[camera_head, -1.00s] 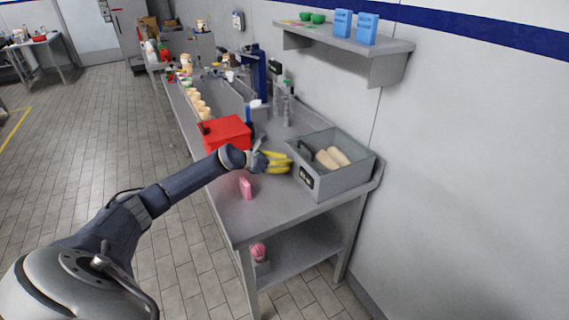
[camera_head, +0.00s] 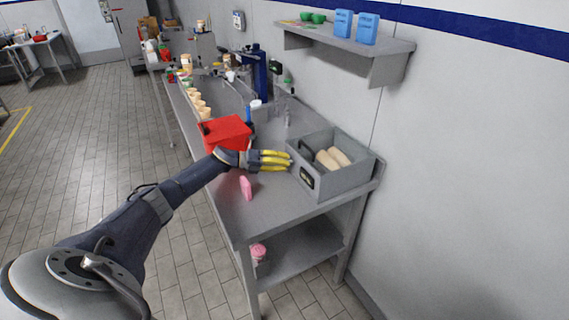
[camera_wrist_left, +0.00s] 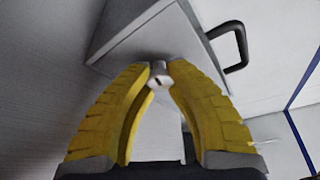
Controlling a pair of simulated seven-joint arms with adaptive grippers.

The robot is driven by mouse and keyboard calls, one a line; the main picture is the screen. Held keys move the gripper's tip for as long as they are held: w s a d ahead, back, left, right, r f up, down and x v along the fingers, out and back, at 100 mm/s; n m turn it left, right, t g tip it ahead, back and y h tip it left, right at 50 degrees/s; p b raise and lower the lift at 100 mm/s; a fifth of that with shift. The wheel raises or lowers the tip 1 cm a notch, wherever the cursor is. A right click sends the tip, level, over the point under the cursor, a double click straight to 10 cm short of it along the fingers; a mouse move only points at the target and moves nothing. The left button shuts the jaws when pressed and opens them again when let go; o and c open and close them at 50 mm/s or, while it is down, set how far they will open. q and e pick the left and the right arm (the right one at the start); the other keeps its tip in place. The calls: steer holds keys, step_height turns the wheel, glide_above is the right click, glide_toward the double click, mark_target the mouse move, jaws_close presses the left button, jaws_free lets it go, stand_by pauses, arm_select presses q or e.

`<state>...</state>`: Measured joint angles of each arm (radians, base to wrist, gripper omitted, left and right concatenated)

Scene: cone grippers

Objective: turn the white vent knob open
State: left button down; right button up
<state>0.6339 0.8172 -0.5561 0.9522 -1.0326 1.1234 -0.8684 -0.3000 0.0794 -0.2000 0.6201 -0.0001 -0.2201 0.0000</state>
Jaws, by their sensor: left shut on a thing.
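The white knob (camera_wrist_left: 159,76), with a dark slot-like mark on it, sits between my yellow fingertips in the left wrist view. It is on the side of a grey box (camera_wrist_left: 135,38), which also shows in the head view (camera_head: 345,179). My left gripper (camera_wrist_left: 159,70) is shut on the knob, one finger on each side. In the head view my left gripper (camera_head: 289,161) points right, its tips at the box's left side, and the knob is hidden there. I cannot tell how far the knob is turned. My right gripper is not in view.
The box holds pale rolls (camera_head: 332,157) and has a black handle. The counter front (camera_head: 285,200) is clear. A wall shelf (camera_head: 350,47) hangs above.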

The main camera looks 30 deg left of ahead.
arm_select(q)
steer(key=shift+s+d+f+n+h, duration=0.15)
steer(key=shift+f+n+h, duration=0.2)
steer(key=shift+n, duration=0.4)
steer(key=shift+s+d+f+n+h, duration=0.15)
steer(key=shift+n+h, duration=0.3)
steer(key=shift+n, duration=0.3)
steer(key=shift+w, duration=0.1)
steer(key=c, duration=1.7)
jaws_free()
steer(key=o, duration=0.6)
steer(key=shift+w+a+r, duration=0.1)
steer(key=shift+r, duration=0.15)
steer(key=shift+a+r, duration=0.1)
steer(key=shift+r, duration=0.6)
step_height(320, 180, up, 9)
steer(key=shift+f, duration=0.1)
